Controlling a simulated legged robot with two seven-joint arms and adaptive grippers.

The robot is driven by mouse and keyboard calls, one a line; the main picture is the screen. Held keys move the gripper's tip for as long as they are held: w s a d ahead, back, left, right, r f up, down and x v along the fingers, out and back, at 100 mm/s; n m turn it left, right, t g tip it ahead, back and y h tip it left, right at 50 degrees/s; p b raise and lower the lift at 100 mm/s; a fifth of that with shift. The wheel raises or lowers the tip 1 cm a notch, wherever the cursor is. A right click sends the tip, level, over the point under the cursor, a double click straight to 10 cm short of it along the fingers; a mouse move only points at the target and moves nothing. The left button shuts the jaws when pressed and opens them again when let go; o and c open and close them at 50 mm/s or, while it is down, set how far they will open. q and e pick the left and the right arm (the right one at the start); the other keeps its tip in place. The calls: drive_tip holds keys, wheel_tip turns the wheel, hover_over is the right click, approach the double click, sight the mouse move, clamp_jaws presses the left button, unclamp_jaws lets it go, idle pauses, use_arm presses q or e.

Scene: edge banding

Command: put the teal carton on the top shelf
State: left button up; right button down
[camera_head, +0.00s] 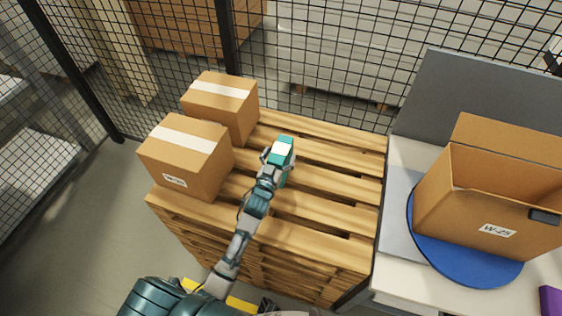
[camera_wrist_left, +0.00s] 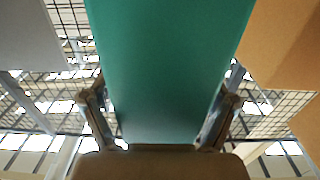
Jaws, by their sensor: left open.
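The teal carton (camera_head: 285,143), with a white patch on it, is on the wooden pallet stack in the head view, right of two brown boxes. My left gripper (camera_head: 277,160) reaches it from the front, with its fingers around the carton's near part. In the left wrist view the teal carton (camera_wrist_left: 170,70) fills the middle, between the two spread fingers of my left gripper (camera_wrist_left: 160,125). The jaws are open; whether a finger touches the carton is hard to tell. The carton's underside is hidden. I cannot make out a top shelf with certainty.
Two taped brown boxes (camera_head: 186,160) (camera_head: 222,105) stand on the left of the pallet stack (camera_head: 330,200). An open carton marked W-25 (camera_head: 490,205) sits on a blue disc (camera_head: 450,262) at right. Black mesh fencing (camera_head: 330,60) stands behind. The pallet's right half is bare.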

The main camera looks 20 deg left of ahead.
use_arm(q)
clamp_jaws()
drive_tip(key=shift+r, duration=0.1)
drive_tip(key=shift+r, duration=0.15)
